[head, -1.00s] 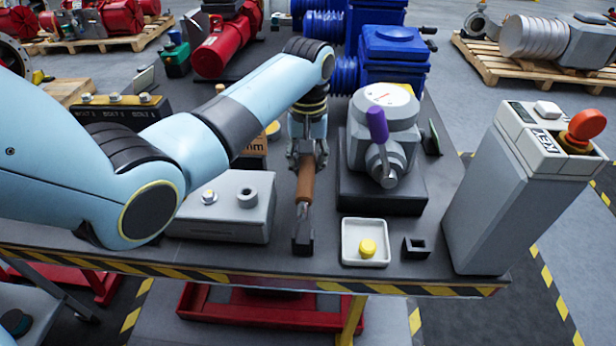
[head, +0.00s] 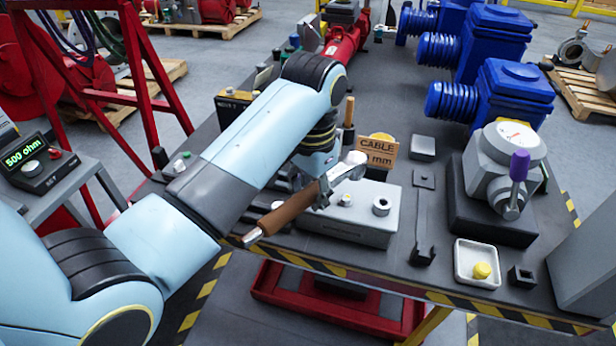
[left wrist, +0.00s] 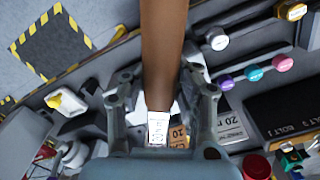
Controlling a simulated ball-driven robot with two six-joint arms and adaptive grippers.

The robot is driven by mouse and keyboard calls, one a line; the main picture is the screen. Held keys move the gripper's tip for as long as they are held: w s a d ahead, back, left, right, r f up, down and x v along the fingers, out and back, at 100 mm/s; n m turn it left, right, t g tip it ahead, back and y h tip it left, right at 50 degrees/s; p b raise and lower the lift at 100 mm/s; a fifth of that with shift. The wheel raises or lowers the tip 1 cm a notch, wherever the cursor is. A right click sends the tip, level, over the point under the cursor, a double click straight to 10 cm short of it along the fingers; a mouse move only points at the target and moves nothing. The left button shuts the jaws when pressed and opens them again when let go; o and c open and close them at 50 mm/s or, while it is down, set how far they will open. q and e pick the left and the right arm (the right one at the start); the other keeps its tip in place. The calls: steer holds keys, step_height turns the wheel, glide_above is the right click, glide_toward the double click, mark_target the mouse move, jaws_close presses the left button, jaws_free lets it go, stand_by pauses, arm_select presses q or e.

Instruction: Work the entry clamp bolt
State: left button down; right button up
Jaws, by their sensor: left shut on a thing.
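My left gripper (head: 318,192) is shut around the brown handle (head: 290,208) of a hand tool. The tool is tilted, its bright metal head (head: 347,165) up to the right and a metal cap at its lower left end. In the left wrist view the brown handle (left wrist: 164,50) runs between the two fingers. A grey box (head: 345,228) stands just below and right of the gripper. I cannot tell which is the entry clamp bolt. My right gripper is not in view.
A cable sign (head: 378,152) stands behind the box. To its right are an empty black tool rest (head: 423,225), a white tray (head: 477,265) with a yellow piece, and a grey actuator (head: 505,165) with a purple handle. A resistance meter (head: 35,165) is at left.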

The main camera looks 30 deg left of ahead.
arm_select(q)
steer(key=shift+s+a+r, duration=0.2)
steer(key=shift+s+a, duration=0.05)
steer(key=shift+s, duration=0.25)
steer(key=shift+s+a, duration=0.15)
steer(key=shift+s, duration=0.05)
steer(key=shift+f, duration=0.1)
step_height(320, 180, down, 5)
steer(key=shift+r+b, duration=0.1)
steer(key=shift+b, duration=0.65)
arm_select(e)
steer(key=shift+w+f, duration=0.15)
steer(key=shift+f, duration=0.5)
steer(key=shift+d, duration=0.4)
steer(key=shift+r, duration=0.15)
arm_select(q)
steer(key=shift+p, duration=0.6)
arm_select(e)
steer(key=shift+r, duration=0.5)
